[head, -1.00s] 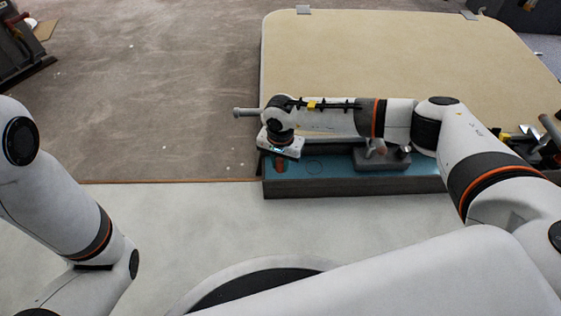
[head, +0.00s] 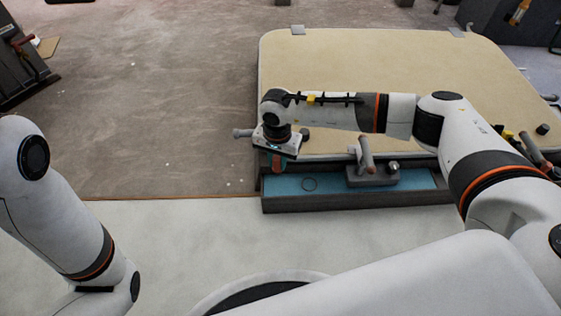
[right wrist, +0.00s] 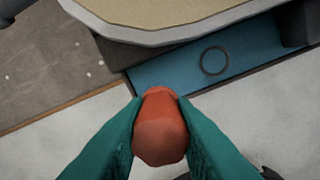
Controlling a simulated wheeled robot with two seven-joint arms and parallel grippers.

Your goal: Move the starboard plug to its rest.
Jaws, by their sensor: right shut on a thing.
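An orange-red plug (right wrist: 160,128) is between the teal fingers of my right gripper (right wrist: 158,112) in the right wrist view. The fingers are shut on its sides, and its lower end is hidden. In the head view the right gripper (head: 278,162) points down at the left end of the blue-floored tray (head: 330,205), with the plug mostly hidden between the fingers. A dark ring mark (head: 309,184) lies on the blue floor to the right of the gripper; it also shows in the right wrist view (right wrist: 214,61). I cannot tell whether this is the rest. My left gripper is out of view.
A grey block (head: 372,178) with an upright handle (head: 365,154) and a knob (head: 393,168) stands in the tray, right of the ring. A large beige panel (head: 385,60) lies behind the tray. Pale floor in front is clear.

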